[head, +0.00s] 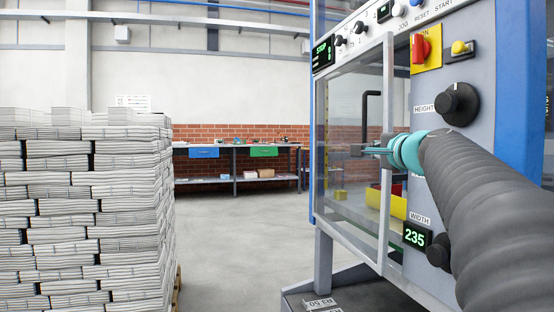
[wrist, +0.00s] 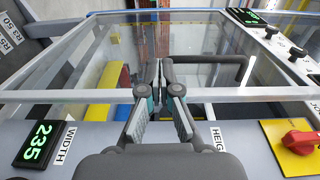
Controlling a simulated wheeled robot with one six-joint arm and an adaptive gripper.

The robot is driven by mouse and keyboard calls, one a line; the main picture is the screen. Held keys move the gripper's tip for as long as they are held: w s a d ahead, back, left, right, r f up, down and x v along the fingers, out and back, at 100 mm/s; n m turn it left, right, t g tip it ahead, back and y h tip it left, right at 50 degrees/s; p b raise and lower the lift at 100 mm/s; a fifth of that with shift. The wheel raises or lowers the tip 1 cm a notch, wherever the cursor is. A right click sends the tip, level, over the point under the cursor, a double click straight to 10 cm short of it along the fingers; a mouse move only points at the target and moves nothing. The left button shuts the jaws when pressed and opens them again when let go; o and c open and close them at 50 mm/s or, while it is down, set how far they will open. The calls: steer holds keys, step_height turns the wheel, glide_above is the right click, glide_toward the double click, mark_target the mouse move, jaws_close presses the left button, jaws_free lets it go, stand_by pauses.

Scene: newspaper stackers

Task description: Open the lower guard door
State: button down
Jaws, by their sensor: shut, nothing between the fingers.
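The guard door is a clear panel in a grey frame (head: 386,90) on the machine's front. A gap shows between its near edge and the control panel, so it looks slightly ajar; the wrist view also shows this frame edge (wrist: 240,94). A black bar handle (head: 364,108) stands upright on the door, and in the wrist view it (wrist: 215,59) runs to the right of my fingers. My gripper (head: 358,149) is shut and empty at the door's near edge, by the handle's lower end, which it partly hides. Its fingertips (wrist: 160,66) reach past the frame bar; contact is unclear.
The control panel (head: 440,190) with knobs, a red switch (head: 421,47) and a WIDTH display (head: 416,236) stands close beside my arm. A tall newspaper stack (head: 85,210) is at left. The floor (head: 240,240) between is clear. A workbench (head: 236,147) stands behind.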

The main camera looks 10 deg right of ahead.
steer(key=w+a+p, duration=0.2)
steer(key=w, duration=0.9)
steer(key=shift+a+r, duration=0.15)
steer(key=shift+a, duration=0.25)
steer(key=shift+w+a, duration=0.2)
steer(key=shift+a, duration=0.05)
steer(key=shift+d, duration=0.1)
stand_by(1.4)
